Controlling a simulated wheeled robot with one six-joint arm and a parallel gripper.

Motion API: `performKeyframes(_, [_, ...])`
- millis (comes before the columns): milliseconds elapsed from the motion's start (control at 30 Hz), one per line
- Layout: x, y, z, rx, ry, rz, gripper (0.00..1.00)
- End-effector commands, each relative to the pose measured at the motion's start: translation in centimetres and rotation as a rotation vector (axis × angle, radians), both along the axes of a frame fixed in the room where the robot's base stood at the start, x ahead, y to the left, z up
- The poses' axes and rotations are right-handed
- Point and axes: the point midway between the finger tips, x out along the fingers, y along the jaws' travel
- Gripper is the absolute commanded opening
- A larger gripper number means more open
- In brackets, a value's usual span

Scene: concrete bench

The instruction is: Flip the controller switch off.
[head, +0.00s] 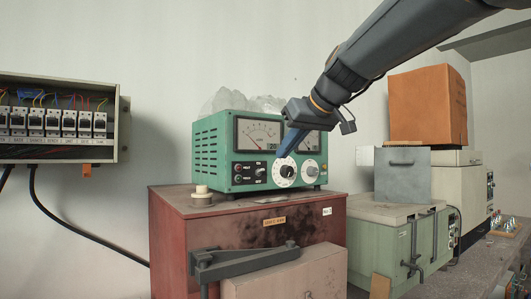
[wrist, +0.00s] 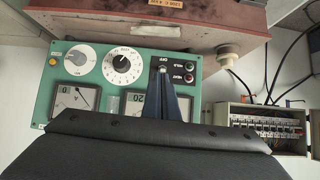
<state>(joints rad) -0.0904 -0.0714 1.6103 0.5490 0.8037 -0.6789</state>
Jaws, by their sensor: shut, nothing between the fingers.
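The controller (head: 213,152) is a green box with two needle meters, dials and a small black switch panel. It stands on a red cabinet. It appears upside down in the wrist view (wrist: 95,105). In the wrist view the fingertips (wrist: 163,72) overlap the switch area below an OFF label, so the switch's lever position is unclear.
The red cabinet (head: 190,230) has a pale knob (head: 202,194) on top. A breaker box (head: 60,150) with wires hangs at left. A grey clamp (head: 240,260) and a beige box (head: 300,275) are in front. A green case (head: 380,240) and orange box (head: 425,100) stand right.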

Motion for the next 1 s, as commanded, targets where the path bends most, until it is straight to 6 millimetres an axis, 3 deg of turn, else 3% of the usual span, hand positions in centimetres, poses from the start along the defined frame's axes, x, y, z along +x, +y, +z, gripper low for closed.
performKeyframes(33, [-0.1,0.4,1.6,0.004,-0.023,0.015,0.0])
performKeyframes(133, [-0.2,0.8,3.0,0.006,-0.045,0.033,0.0])
performKeyframes(467, [-0.2,0.8,3.1,0.007,-0.046,0.034,0.0])
performKeyframes(667, [0.9,1.6,2.2,0.007,-0.043,0.035,0.0])
performKeyframes(1000, [4.8,4.3,-1.0,0.006,-0.043,0.034,0.0])
